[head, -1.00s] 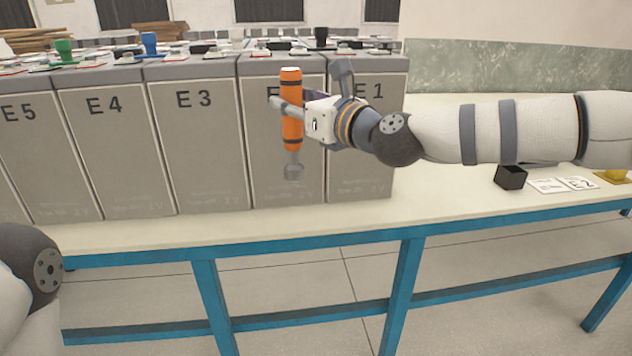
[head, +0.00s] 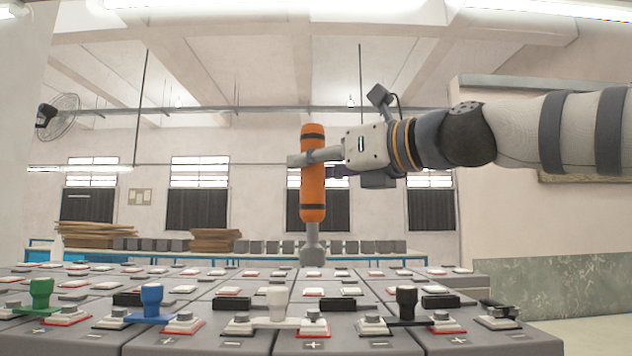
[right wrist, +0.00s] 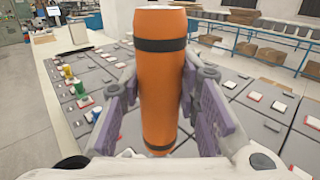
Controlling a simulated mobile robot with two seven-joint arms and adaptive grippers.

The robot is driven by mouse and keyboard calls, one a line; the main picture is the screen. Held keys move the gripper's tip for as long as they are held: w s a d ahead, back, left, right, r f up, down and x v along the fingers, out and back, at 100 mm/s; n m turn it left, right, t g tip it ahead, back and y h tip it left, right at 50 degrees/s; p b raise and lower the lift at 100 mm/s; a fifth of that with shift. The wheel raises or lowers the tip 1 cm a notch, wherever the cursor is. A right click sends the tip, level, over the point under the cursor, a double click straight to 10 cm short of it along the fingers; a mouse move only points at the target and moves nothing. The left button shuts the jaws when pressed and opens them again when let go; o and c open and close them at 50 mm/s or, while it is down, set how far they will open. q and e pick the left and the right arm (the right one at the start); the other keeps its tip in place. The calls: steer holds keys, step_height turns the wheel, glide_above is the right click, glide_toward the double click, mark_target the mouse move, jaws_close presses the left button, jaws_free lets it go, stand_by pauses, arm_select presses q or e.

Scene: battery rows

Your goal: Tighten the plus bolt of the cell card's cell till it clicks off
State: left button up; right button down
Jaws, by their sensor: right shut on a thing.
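My right gripper (head: 314,158) is shut on the orange bolt tool (head: 313,195), which hangs upright with its grey socket end down. The tool also fills the middle of the right wrist view (right wrist: 162,80). In the head view the socket stands above, and in line with, the plus bolt (head: 313,318) of the front-row cell second from the right (head: 345,342). A gap shows between them; their depth match is unclear. This bolt has a red-edged base and a "+" mark. Cell name labels and the cell card are out of view. My left gripper is not in view.
Link bars with upright green (head: 41,292), blue (head: 151,299), white (head: 277,302) and black (head: 406,302) pieces stand along the front row. More cell rows lie behind. A far table (head: 400,257) carries boxes and planks. Air above the cells is clear.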

mark_target(321, 217)
steer(key=shift+s+r, duration=0.15)
steer(key=shift+s, duration=0.35)
steer(key=shift+w+f, duration=0.15)
steer(key=shift+f, duration=2.6)
steer(key=shift+w+f, duration=0.1)
steer(key=shift+f, duration=1.45)
stand_by(1.4)
steer(key=shift+r, duration=0.1)
steer(key=shift+r, duration=2.75)
steer(key=shift+d, duration=0.2)
